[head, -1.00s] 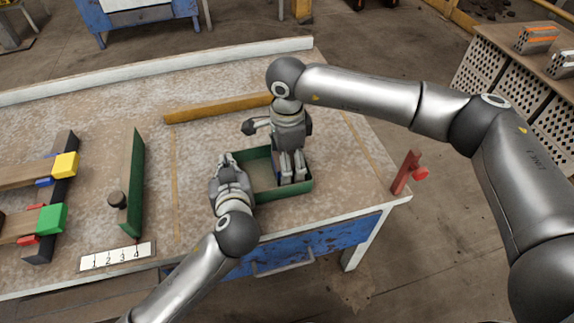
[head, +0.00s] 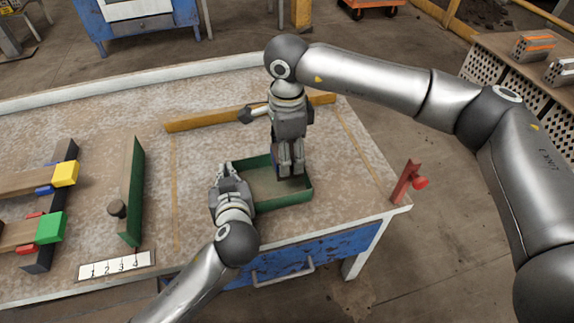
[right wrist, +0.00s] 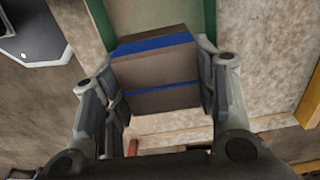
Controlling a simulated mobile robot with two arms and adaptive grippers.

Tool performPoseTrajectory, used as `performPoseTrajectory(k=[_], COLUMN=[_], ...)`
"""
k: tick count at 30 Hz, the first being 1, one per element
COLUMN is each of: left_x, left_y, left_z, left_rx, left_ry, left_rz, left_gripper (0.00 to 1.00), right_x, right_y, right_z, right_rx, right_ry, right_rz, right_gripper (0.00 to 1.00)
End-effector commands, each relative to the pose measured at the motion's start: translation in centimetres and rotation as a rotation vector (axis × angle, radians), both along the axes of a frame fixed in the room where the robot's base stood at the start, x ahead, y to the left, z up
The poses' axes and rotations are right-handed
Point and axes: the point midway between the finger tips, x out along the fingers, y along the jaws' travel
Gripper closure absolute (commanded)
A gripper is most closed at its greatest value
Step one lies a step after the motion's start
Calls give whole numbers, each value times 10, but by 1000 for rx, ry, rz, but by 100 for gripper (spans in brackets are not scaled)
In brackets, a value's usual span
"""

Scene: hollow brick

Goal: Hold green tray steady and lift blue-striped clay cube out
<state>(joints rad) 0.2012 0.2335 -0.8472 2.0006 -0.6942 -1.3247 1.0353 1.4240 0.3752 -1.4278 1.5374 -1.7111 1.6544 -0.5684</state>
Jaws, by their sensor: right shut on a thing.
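The green tray (head: 287,203) is on the bench top near its front edge. My right gripper (head: 290,172) is over the tray's back right part. In the right wrist view it is shut on the brown clay cube with blue stripes (right wrist: 155,72), with a finger on either side. In the head view the fingers mostly hide the cube, so its height above the tray floor is hard to judge. My left gripper (head: 226,170) is at the tray's left wall. Whether its fingers are closed on that wall cannot be told.
A yellow wooden bar (head: 215,115) lies behind the tray. A green upright board with a dark knob (head: 131,190) stands to the left, near a numbered strip (head: 115,264). A red clamp (head: 405,180) is at the right bench edge. Bare bench top lies right of the tray.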

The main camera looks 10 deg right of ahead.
Motion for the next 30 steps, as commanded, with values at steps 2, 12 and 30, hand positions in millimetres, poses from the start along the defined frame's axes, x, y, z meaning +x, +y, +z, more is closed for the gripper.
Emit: performPoseTrajectory(k=[2,12,30], left_x=[0,0,0], left_y=[0,0,0], left_z=[0,0,0], left_rx=[1,1,0], left_ry=[1,1,0], left_rz=[1,1,0], left_gripper=[100,100,70], right_x=[1,0,0], right_y=[0,1,0], right_z=[17,45,45], right_rx=[2,1,1], right_ry=[-4,0,0], right_rz=[-1,0,0], right_gripper=[71,71,71])
